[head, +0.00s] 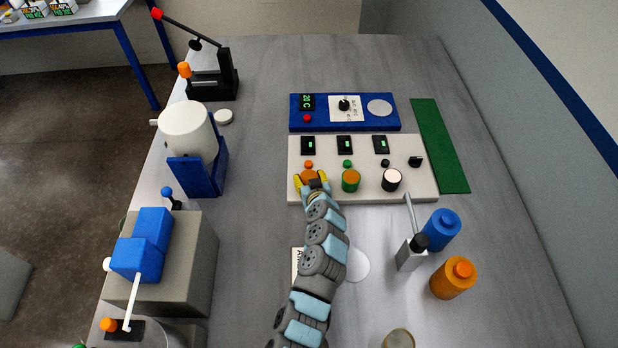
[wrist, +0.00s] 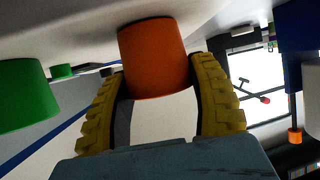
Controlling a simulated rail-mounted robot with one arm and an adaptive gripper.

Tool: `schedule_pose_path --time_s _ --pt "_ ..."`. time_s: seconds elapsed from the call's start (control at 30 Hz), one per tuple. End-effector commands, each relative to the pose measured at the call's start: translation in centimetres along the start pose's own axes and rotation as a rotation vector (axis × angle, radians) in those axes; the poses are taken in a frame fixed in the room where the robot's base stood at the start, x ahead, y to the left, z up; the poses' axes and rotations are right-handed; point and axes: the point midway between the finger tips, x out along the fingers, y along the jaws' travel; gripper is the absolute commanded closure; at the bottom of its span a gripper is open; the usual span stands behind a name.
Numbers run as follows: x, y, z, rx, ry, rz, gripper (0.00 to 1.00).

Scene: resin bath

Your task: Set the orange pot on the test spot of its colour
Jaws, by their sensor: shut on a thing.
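My gripper (head: 311,179) is shut on the orange pot (head: 308,174), with a yellow finger on either side. The wrist view shows the same pot (wrist: 152,58) between my two ribbed yellow fingers. The pot is over the near left part of the white test panel (head: 438,186), just on the near side of an orange dot (head: 308,164). It is at or very close to the panel surface; I cannot tell whether it touches. Whatever lies under the pot is hidden. A green pot (head: 350,181) and a black pot with a pale top (head: 391,180) stand to its right.
Behind the panel is a blue unit (head: 345,122) with a dial. A green strip (head: 440,145) lies to the right. A small lever stand (head: 411,254), a blue jar (head: 441,230) and an orange jar (head: 453,278) stand at the near right.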

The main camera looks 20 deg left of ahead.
Motion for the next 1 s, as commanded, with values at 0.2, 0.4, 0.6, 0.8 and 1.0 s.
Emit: schedule_pose_path --time_s 0.2,0.4,0.6,0.8,1.0 --pt "0.1 0.0 0.1 0.0 0.0 0.0 0.13" --pt "0.1 0.0 0.1 0.0 0.0 0.0 0.13" --pt "-0.2 0.0 -0.4 0.001 0.0 -0.001 0.13" --pt "-1.5 -0.1 0.0 0.002 -0.001 -0.003 0.13" --pt "-3.4 -0.1 -0.1 0.0 0.0 -0.001 0.13"
